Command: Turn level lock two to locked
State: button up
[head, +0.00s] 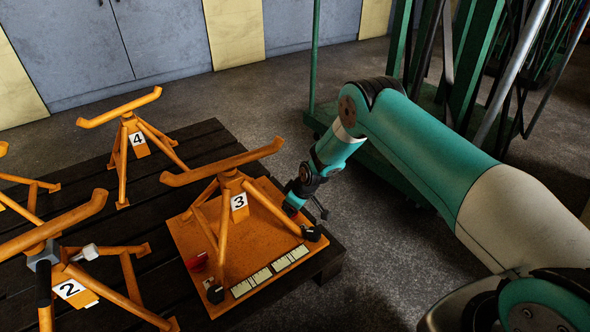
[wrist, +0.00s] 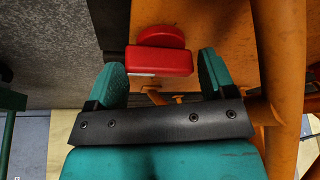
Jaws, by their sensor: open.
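A red lock knob (wrist: 160,62) with a round back and a flat bar with a white mark is on the edge of the orange plate (wrist: 210,22) in the wrist view. My gripper (wrist: 161,72) is open, with one teal finger to each side of the bar. Small gaps seem to show between fingers and bar; contact cannot be told. In the head view my gripper (head: 292,208) is at the right side of the orange plate (head: 190,236) under stand 3 (head: 226,177), largely hiding the knob there. Another red knob (head: 197,261) sits at the plate's left side. No lock number is readable.
Stand 2 (head: 62,240) and stand 4 (head: 125,130) stand on the dark slatted pallet (head: 195,140). Black knobs (head: 312,233) sit at the plate's front corners, one close to my gripper. Stand 3's legs rise beside the gripper. Open floor lies right of the pallet.

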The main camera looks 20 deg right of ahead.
jog(key=shift+d+f+n+g+y+b, duration=0.1)
jog(key=shift+f+n+g+y+b, duration=0.25)
jog(key=shift+n+b, duration=0.75)
jog(key=n+b, duration=0.1)
jog(key=n+g+b, duration=0.1)
jog(key=n+b, duration=0.1)
jog(key=shift+w+f+y, duration=0.1)
jog(key=shift+f+y, duration=0.1)
jog(key=shift+y, duration=0.05)
jog(key=n+g+b, duration=0.1)
jog(key=n+b, duration=0.3)
jog(key=shift+g, duration=0.35)
jog(key=n+g+b, duration=0.1)
jog(key=n+b, duration=0.3)
jog(key=shift+w+r+b, duration=0.1)
jog(key=shift+r+b, duration=0.05)
jog(key=shift+b, duration=0.25)
jog(key=a+p+v, duration=0.1)
jog(key=p+v, duration=1)
jog(key=v, duration=0.8)
jog(key=s+a+r+m+p, duration=0.1)
jog(key=a+r+p, duration=0.1)
jog(key=r, duration=0.5)
jog(key=s+a+r+m+p, duration=0.2)
jog(key=r+p, duration=0.2)
jog(key=r, duration=0.4)
jog(key=shift+s+a, duration=0.3)
jog(key=shift+a, duration=0.1)
jog(key=shift+r, duration=0.15)
